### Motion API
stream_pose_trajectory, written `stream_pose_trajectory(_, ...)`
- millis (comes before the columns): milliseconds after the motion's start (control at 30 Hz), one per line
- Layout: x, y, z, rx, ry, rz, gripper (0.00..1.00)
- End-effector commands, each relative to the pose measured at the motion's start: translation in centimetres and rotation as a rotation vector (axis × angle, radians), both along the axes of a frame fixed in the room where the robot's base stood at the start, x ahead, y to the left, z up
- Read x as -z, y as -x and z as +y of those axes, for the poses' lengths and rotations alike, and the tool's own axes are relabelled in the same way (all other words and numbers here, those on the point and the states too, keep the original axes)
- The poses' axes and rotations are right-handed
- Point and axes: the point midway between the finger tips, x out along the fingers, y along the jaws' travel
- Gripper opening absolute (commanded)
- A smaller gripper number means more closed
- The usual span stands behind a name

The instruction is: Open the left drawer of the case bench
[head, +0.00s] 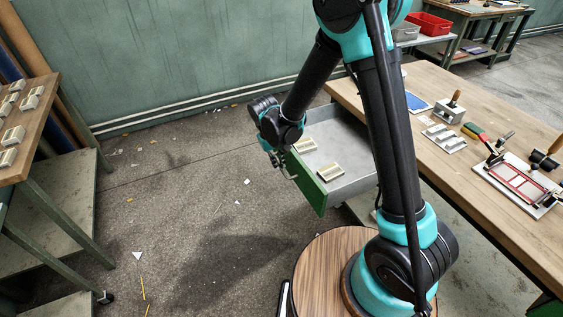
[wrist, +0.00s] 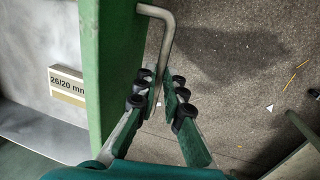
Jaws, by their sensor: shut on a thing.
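The case bench (head: 432,88) stands at the right with a wooden top. One drawer (head: 352,150) stands well out from its near side, showing a grey inside with pale slotted blocks (head: 331,171). Its green front (head: 308,184) faces left, and it also shows in the wrist view (wrist: 118,50). My gripper (head: 287,171) is at the outer face of this front. In the wrist view my gripper (wrist: 161,92) is shut on the bent metal handle (wrist: 168,35). My arm hides part of the bench and the drawer's right side.
Tools, a blue pad (head: 417,102) and a framed plate (head: 520,184) lie on the bench top. A side table (head: 35,130) with several small blocks stands at the left. The floor (head: 180,200) between is open, with paper scraps. A red bin (head: 430,24) stands at the back.

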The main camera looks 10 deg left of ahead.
Motion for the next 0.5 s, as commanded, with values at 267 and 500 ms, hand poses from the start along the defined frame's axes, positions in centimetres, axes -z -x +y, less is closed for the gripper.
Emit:
stream_pose_trajectory(267,0.02,-0.03,0.02,0.000,-0.001,0.001,0.18)
stream_pose_trajectory(500,0.01,-0.04,0.00,0.000,0.000,0.000,0.31)
